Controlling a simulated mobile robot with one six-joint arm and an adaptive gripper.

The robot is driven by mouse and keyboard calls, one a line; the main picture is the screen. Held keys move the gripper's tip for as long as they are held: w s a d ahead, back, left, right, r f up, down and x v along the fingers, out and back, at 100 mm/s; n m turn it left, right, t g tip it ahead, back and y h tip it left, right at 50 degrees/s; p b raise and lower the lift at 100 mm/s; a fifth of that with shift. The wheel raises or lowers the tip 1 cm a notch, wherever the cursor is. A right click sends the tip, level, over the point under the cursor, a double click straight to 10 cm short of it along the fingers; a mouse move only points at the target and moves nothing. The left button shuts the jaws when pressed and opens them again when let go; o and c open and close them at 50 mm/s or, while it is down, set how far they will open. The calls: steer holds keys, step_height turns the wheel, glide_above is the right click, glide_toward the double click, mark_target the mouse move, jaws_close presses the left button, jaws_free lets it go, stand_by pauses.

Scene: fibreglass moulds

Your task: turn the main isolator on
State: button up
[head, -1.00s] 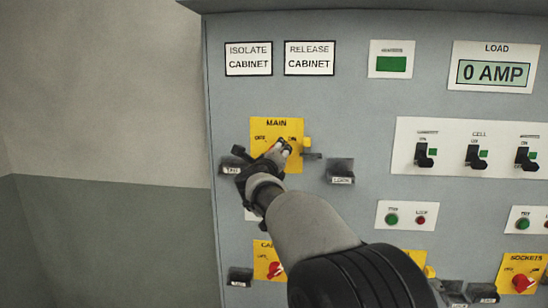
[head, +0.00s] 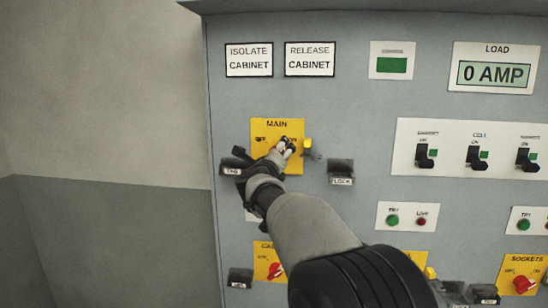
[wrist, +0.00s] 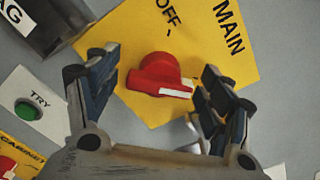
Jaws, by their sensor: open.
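The main isolator's yellow plate (head: 265,128), marked MAIN, is at the left of the grey cabinet. In the wrist view the plate (wrist: 205,40) shows turned, with OFF above the red knob (wrist: 150,74). The knob's white mark points right and slightly down, away from OFF; a finger covers the plate on that side. My gripper (wrist: 155,100) is open, with one finger left of the knob and the other close to the mark's end. In the head view my gripper (head: 286,147) is in front of the plate and hides the knob.
A yellow tab with a grey piece (head: 309,148) sticks out at the plate's right edge. A tag holder (head: 234,169) is to the left and a lock holder (head: 341,168) to the right. The load display (head: 493,74) reads 0 AMP.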

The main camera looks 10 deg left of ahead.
steer(key=s, duration=1.2)
steer(key=shift+a, duration=0.2)
steer(key=s+d+f+n+g, duration=0.4)
steer(key=s+d+f+n, duration=0.3)
steer(key=s, duration=0.7)
steer(key=s+d+f+n+g, duration=0.5)
steer(key=s+d+f+n, duration=0.3)
steer(key=s+n, duration=0.3)
steer(key=s+d+f+n+g, duration=0.4)
steer(key=s+d+f+n, duration=0.3)
steer(key=s, duration=1.1)
steer(key=d+n, duration=0.1)
steer(key=n, duration=0.1)
steer(key=shift+d+f+n+y, duration=0.15)
steer(key=shift+f+n+y, duration=0.15)
steer(key=shift+f, duration=0.05)
